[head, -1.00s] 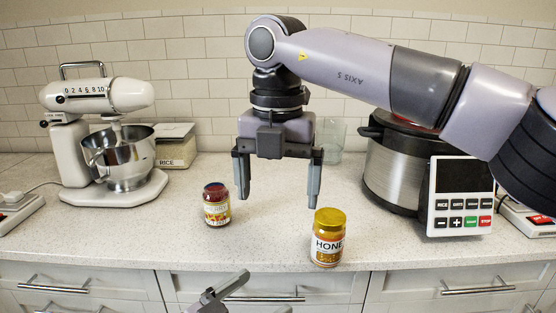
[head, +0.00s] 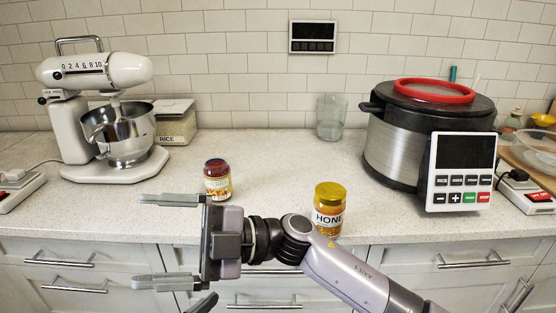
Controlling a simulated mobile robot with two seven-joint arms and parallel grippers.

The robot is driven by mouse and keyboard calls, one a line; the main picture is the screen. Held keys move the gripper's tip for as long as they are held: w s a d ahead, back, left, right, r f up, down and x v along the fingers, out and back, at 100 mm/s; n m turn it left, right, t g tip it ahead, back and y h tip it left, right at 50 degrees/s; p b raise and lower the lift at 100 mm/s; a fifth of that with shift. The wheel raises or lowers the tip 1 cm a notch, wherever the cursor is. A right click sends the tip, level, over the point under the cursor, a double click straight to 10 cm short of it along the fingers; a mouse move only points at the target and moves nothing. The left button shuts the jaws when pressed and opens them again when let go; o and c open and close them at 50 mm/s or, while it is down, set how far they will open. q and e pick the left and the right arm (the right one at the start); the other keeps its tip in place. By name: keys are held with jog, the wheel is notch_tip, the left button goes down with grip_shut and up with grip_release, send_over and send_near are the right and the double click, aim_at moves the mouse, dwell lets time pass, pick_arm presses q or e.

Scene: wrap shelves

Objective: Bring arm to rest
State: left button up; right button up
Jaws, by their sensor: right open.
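My right gripper (head: 142,240) is open and empty. It points left in front of the counter's front edge, its two fingers spread one above the other, and its arm comes in from the bottom right. A dark tip at the bottom edge (head: 203,303) appears to be part of my left gripper; the rest is out of frame or hidden, so its opening cannot be seen. The jar with the dark red lid (head: 217,181) stands upright on the counter behind my right gripper. The honey jar (head: 328,208) stands upright near the front edge, its lower part partly covered by my right arm.
A stand mixer (head: 110,120) and a rice box (head: 176,125) stand at the left. A glass (head: 332,118) stands at the back. A cooker (head: 400,150) with a red-ringed lid stands at the right. The middle of the counter (head: 275,165) is clear. Drawers are below.

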jog(key=w+d+f+m+t+h, duration=0.4)
jog(key=d+f+m+t, duration=0.45)
jog(key=m+t, duration=0.35)
jog(key=w+d+f+m+t+h, duration=0.4)
jog(key=d+f+m+t, duration=0.45)
jog(key=m+t, duration=0.4)
pick_arm(q)
jog(key=s+a+f+n+g+y, duration=0.3)
jog(key=s+a+f+y, duration=0.3)
jog(key=s+a+f, duration=0.5)
notch_tip(320, 180, down, 4)
jog(key=shift+s+r, duration=0.1)
jog(key=shift+s, duration=0.85)
pick_arm(e)
jog(key=s+d+f+m+g+h, duration=0.6)
jog(key=s+d+f+h, duration=0.3)
jog(key=s+d+f, duration=0.8)
notch_tip(320, 180, down, 4)
jog(key=shift+s+d+g+h, duration=0.2)
jog(key=shift+d+g+h, duration=0.2)
jog(key=shift+d+g, duration=0.4)
pick_arm(q)
jog(key=shift+a, duration=0.2)
pick_arm(e)
jog(key=shift+w+a, duration=0.1)
jog(key=shift+a, duration=0.15)
